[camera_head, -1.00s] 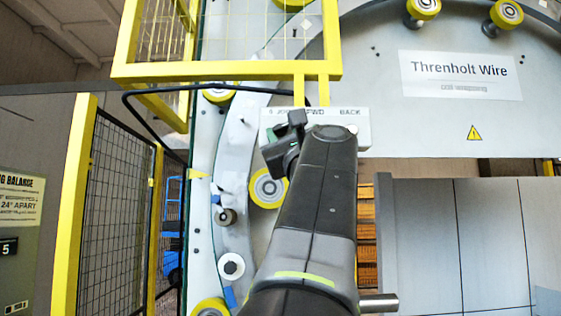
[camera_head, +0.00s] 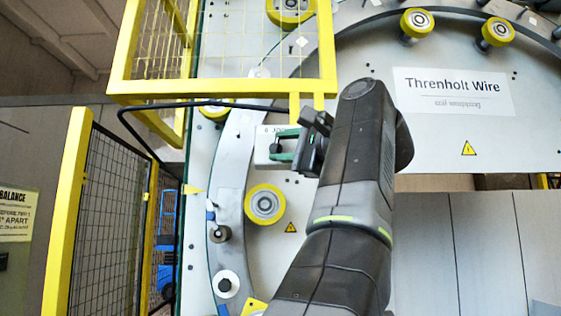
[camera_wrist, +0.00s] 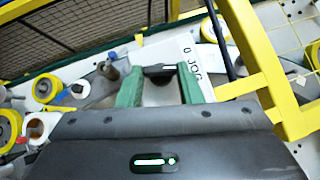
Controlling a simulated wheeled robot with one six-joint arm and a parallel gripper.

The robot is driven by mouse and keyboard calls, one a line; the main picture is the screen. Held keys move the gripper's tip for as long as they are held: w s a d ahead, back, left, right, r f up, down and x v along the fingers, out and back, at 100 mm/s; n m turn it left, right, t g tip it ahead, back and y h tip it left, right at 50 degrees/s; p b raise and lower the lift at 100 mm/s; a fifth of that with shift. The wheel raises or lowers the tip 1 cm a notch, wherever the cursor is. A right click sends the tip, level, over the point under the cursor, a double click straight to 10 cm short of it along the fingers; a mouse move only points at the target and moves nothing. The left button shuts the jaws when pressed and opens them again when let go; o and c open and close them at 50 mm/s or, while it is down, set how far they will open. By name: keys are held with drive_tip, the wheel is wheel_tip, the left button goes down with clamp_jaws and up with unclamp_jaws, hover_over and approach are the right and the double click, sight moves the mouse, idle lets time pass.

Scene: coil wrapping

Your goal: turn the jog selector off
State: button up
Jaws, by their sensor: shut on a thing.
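The jog selector (camera_wrist: 160,71) is a small dark knob on the light grey control box (camera_head: 262,147), beside printed "0 JOG" lettering in the wrist view. My gripper (camera_wrist: 158,78) has green fingers on both sides of the knob and is shut on it. In the head view my gripper (camera_head: 275,150) reaches the left end of the box from the right. My arm hides the rest of the box there, with its other labels.
A yellow guard frame (camera_head: 222,88) stands just above the box, and a black cable (camera_head: 190,106) runs to its left. A yellow-rimmed roller (camera_head: 265,204) sits below. A mesh fence (camera_head: 110,215) stands at the left.

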drive_tip(key=shift+r+n+g+h, duration=0.15)
drive_tip(key=shift+n+g+h, duration=0.35)
drive_tip(key=shift+n+g, duration=0.4)
drive_tip(key=shift+n, duration=0.3)
drive_tip(key=o, duration=1)
drive_tip(key=shift+v, duration=6.9)
drive_tip(key=shift+r, duration=0.1)
drive_tip(key=shift+x, duration=5.85)
